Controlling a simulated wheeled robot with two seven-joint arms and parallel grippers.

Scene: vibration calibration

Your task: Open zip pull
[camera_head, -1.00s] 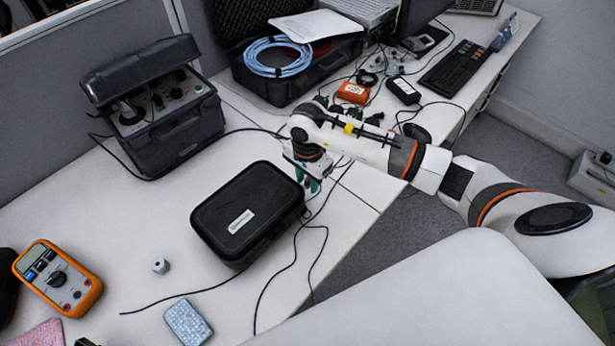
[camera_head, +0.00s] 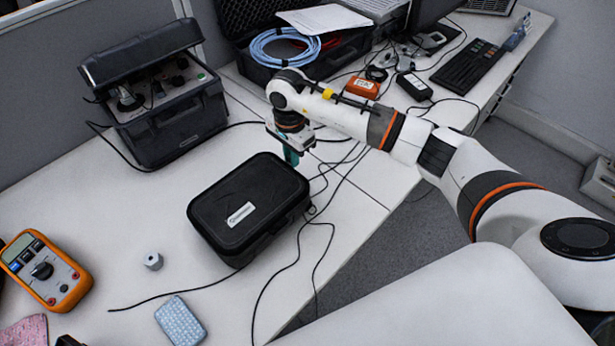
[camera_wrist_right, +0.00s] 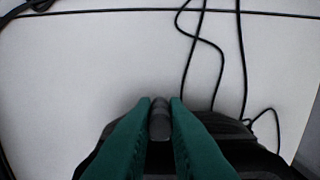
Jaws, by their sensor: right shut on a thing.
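The black zip case (camera_head: 235,200) lies closed on the white desk in the head view, with a pale label on its lid. My right gripper (camera_head: 291,158) points down at the case's far right corner. In the right wrist view its two green fingers (camera_wrist_right: 159,125) are shut on a small dark grey zip pull (camera_wrist_right: 159,118), with the black case (camera_wrist_right: 235,140) beneath and behind them. The zip pull is hidden in the head view. My left gripper is not in view.
Black cables (camera_head: 330,185) run on the desk right of the case. An instrument box (camera_head: 165,105) stands at the back left, an open case with blue cable (camera_head: 285,50) at the back. An orange multimeter (camera_head: 45,270), a small grey nut (camera_head: 152,261) and a blue patterned block (camera_head: 180,322) lie in front.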

